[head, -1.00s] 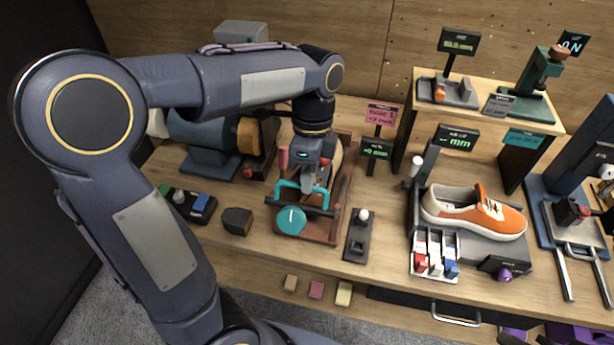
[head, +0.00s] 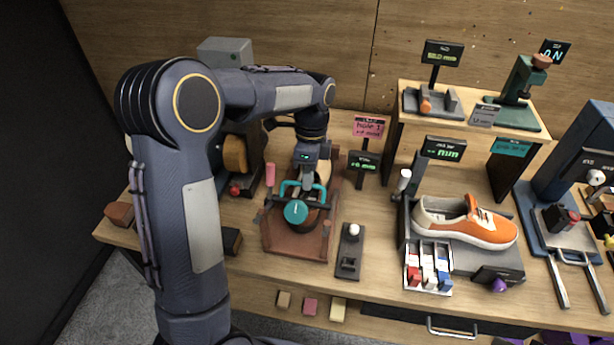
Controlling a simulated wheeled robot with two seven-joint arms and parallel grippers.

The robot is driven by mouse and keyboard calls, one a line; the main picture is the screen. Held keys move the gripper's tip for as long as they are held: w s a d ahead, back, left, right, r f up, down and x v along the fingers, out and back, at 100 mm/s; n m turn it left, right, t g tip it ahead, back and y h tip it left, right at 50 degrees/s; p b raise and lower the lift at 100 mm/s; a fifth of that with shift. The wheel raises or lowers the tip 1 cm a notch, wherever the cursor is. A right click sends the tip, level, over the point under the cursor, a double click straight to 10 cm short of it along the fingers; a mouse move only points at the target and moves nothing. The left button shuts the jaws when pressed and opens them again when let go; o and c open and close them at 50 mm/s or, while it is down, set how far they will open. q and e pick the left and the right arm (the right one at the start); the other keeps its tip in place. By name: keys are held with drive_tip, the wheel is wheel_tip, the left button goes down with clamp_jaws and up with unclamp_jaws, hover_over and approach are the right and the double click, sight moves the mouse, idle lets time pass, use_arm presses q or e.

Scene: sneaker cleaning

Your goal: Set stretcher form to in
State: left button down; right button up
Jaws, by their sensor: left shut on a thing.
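The stretcher is a brown base (head: 290,246) left of centre on the table. It carries a carriage with a teal handle (head: 288,186) and a round teal knob (head: 296,211), which I take for the stretcher form. A pale shape, perhaps a shoe, lies behind it, mostly hidden by my arm. My left gripper (head: 306,184) points down over the carriage and is shut on the teal handle. Its fingertips are partly hidden. The knob stands well back from the base's front edge. My right gripper is not in view.
A pink-topped lever (head: 270,175) stands at the base's left. A small dark switch plate (head: 349,252) with a white knob lies to its right. An orange and cream sneaker (head: 465,222) sits on a grey stand further right. A machine with a tan wheel (head: 235,154) stands left.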

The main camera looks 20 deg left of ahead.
use_arm(q)
drive_tip(key=shift+w, duration=0.15)
drive_tip(key=c, duration=1.5)
unclamp_jaws()
drive_tip(key=shift+w+f, duration=0.1)
drive_tip(key=shift+w, duration=0.05)
drive_tip(key=r, duration=0.5)
drive_tip(key=w+r, duration=0.1)
drive_tip(key=r, duration=0.1)
drive_tip(key=shift+w+a+r, duration=0.1)
drive_tip(key=shift+a+r, duration=0.1)
drive_tip(key=shift+r, duration=0.2)
